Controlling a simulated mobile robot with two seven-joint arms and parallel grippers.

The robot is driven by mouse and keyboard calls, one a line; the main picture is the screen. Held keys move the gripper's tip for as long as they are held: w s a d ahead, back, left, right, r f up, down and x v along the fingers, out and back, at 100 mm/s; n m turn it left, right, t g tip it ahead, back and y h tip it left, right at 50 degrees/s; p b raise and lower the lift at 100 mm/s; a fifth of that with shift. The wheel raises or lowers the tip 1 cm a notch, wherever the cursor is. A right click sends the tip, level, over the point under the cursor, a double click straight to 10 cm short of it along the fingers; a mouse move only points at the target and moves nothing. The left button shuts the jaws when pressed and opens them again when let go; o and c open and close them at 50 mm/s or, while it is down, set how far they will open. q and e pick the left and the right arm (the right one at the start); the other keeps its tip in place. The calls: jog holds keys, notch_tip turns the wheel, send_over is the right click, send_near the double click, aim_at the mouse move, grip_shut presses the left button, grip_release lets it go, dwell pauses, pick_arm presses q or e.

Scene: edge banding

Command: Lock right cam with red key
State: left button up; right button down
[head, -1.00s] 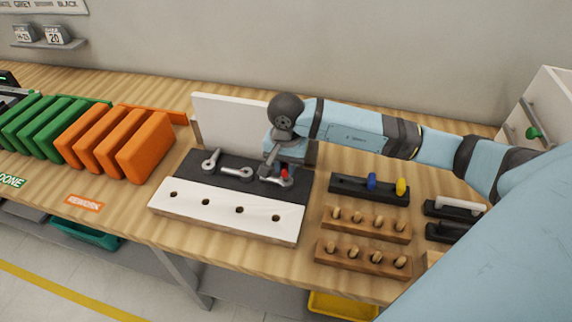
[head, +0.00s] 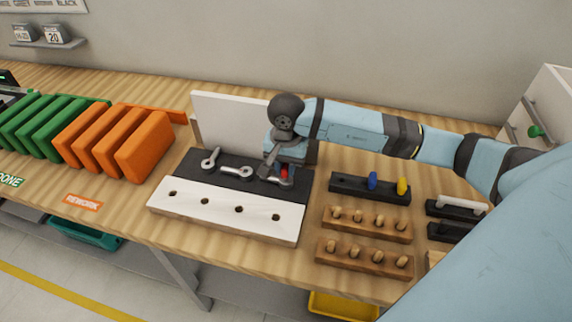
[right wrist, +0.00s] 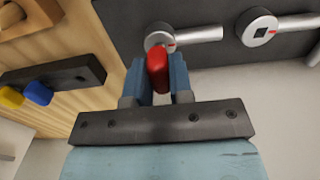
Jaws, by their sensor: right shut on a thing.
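My right gripper (head: 284,175) is shut on the red key (right wrist: 158,72), low over the right end of the black fixture strip (head: 190,168). In the right wrist view the key stands between the two blue fingers (right wrist: 158,85), its far end at the hub of the right cam (right wrist: 195,35). I cannot tell how deep it is seated. The right cam's lever points right in that view; in the head view my gripper mostly hides it. The middle cam (head: 236,172) and the left cam (head: 210,159) are uncovered. My left gripper is not in view.
A white board (head: 225,213) with several holes lies in front of the strip, and a white panel (head: 232,120) stands behind. A black rack with blue and yellow keys (head: 370,189) and wooden peg blocks (head: 367,224) are to the right. Orange panels (head: 145,147) stand left.

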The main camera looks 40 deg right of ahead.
jog(key=shift+f+b, duration=0.6)
jog(key=shift+b, duration=0.05)
dwell(0.8)
